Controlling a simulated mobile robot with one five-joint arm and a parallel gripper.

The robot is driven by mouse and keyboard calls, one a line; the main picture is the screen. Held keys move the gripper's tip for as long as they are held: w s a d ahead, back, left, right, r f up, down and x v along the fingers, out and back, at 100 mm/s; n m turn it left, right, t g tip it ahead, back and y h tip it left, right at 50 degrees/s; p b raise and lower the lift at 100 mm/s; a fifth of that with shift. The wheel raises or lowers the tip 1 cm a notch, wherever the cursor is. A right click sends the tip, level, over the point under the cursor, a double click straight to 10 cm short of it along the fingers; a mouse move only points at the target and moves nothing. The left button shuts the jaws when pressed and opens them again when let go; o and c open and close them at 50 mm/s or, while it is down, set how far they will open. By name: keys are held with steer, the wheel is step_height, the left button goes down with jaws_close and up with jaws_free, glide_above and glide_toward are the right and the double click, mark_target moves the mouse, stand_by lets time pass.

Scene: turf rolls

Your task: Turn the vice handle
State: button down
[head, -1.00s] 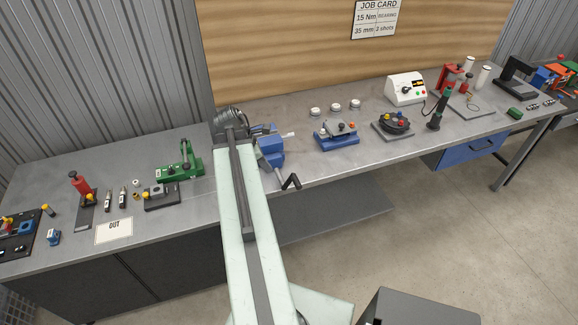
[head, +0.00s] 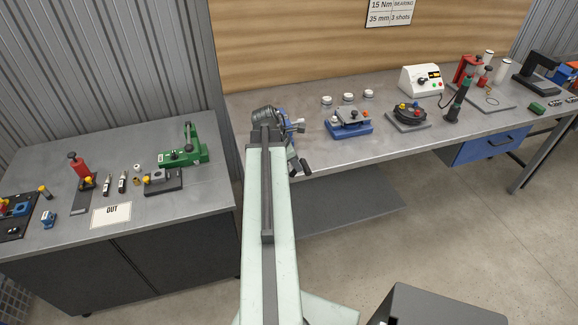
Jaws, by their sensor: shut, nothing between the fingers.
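The blue vice (head: 283,113) stands at the front edge of the bench and is largely hidden behind my arm. A small grey-white piece (head: 297,126) sticks out to the right at the vice. My arm reaches from the bottom of the head view up to the vice, its dark rounded end over the vice's left part. The fingers of my gripper are hidden, so I cannot see whether they touch the handle.
A blue fixture (head: 348,128) and a dark round fixture (head: 408,118) stand right of the vice. A green toggle clamp (head: 185,152) and an OUT card (head: 111,214) are on the left. A dark grey box (head: 438,308) stands at lower right.

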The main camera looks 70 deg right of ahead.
mark_target(308, 167)
steer(key=shift+s+d, duration=0.1)
steer(key=shift+s+d+t+y+p, duration=0.6)
steer(key=shift+s+d+t+p, duration=0.05)
steer(key=shift+s+t+p, duration=0.1)
steer(key=shift+s+d+f+t+y, duration=0.1)
steer(key=shift+s+d+t+y, duration=0.1)
steer(key=shift+t+y, duration=0.15)
steer(key=shift+s+d+f, duration=0.15)
steer(key=shift+s+f, duration=0.15)
steer(key=shift+s+d+b, duration=0.1)
steer(key=shift+s+b, duration=0.1)
steer(key=shift+b, duration=0.1)
